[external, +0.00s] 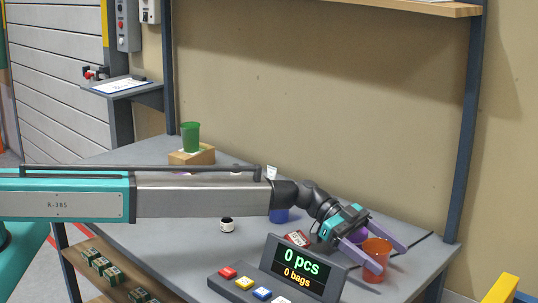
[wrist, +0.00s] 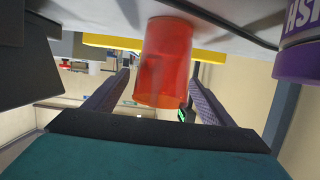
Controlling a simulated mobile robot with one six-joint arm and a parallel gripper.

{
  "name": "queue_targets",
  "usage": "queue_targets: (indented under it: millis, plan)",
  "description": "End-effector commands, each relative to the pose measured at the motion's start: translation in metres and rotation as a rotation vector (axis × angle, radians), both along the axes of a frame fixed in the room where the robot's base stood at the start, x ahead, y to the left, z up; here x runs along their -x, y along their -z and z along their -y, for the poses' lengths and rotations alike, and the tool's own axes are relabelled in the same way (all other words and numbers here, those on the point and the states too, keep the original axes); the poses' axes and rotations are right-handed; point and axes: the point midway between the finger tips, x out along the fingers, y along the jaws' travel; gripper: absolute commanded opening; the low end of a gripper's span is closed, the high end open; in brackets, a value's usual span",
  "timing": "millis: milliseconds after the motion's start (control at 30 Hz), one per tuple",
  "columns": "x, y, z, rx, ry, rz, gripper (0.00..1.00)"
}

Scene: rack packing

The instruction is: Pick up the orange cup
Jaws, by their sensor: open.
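The orange cup (external: 376,260) stands on the grey table near its right end. In the wrist view the orange cup (wrist: 163,62) is in the middle, between the two purple fingers. My gripper (external: 388,258) is open, with its fingers reaching down to either side of the cup. In the wrist view a gap shows between the cup and each finger of my gripper (wrist: 155,92). I cannot tell whether either finger touches the cup.
A display box (external: 298,268) with colored buttons stands at the front. A red-and-white item (external: 297,239) lies left of the gripper. A green cup (external: 190,136) stands on a box (external: 192,157) farther back.

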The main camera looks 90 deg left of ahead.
Motion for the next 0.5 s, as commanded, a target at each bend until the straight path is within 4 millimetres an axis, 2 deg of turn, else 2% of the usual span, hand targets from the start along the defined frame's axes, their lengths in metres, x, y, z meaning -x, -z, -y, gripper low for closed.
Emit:
queue_targets:
  millis: [200, 500]
  plan:
    - [-0.0122, 0.0072, 0.0112, -0.001, 0.0, -0.002, 0.77]
    - [-0.0123, 0.0075, 0.0121, 0.0, 0.0, -0.001, 0.77]
